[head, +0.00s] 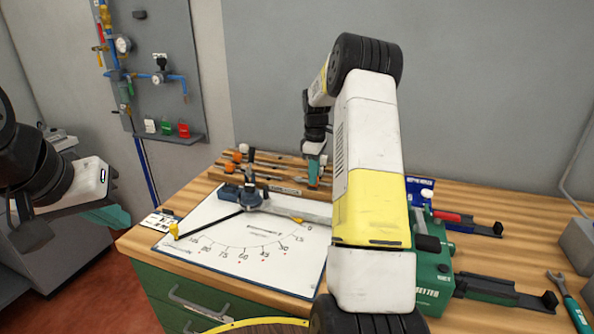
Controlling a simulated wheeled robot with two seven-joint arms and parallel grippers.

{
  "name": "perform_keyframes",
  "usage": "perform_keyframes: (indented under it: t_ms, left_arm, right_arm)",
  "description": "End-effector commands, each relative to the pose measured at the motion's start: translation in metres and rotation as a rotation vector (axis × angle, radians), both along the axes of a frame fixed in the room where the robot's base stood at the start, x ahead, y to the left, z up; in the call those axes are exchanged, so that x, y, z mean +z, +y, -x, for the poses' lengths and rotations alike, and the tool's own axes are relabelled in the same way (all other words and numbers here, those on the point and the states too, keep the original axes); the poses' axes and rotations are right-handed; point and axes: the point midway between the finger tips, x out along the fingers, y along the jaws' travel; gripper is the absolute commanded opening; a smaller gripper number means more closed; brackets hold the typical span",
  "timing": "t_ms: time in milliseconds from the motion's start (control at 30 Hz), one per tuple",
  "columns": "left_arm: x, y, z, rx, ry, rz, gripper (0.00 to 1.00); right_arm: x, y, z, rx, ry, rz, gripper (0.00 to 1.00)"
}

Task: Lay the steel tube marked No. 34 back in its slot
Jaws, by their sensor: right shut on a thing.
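My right gripper (314,182), with teal fingers, is at the back of the bench, pointing down at the wooden rack (288,164). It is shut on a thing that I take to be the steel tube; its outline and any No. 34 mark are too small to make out. The rack lies along the back of the bench with orange-ended pieces at its left end. Its slots are partly hidden by my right arm. My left gripper (110,216) is at the left, off the bench and away from the rack; its fingers are seen edge-on.
A white board with an angle scale (215,245) and a pivoting arm lies in front of the rack. Right of my arm are a green device (433,270), dark holders (500,291) and a wrench (566,296). A valve panel (160,100) hangs on the wall.

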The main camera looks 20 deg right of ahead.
Motion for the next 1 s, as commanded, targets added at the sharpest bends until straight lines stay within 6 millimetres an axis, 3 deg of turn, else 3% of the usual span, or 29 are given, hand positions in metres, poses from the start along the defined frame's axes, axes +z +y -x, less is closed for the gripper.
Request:
perform_keyframes:
  t_ms: [533,567,667,933,967,1000]
  left_arm:
    - [0.0,0.0,0.0,0.0,0.0,0.0,0.0]
    - [0.0,0.0,0.0,0.0,0.0,0.0,0.0]
    - [0.0,0.0,0.0,0.0,0.0,0.0,0.0]
    - [0.0,0.0,0.0,0.0,0.0,0.0,0.0]
    - [0.0,0.0,0.0,0.0,0.0,0.0,0.0]
    - [0.0,0.0,0.0,0.0,0.0,0.0,0.0]
  right_arm:
    - [-0.0081,-0.0002,0.0003,0.0,0.0,0.0,0.0]
    - [-0.0078,-0.0002,0.0001,0.0,0.0,0.0,0.25]
    - [-0.0078,-0.0002,0.0001,0.0,0.0,0.0,0.45]
    - [-0.0074,-0.0008,-0.0008,0.0,-0.003,0.001,0.45]
    - [-0.0075,-0.0009,-0.0008,0.0,-0.003,0.001,0.37]
    - [-0.0075,-0.0009,-0.0008,0.0,-0.004,0.002,0.39]
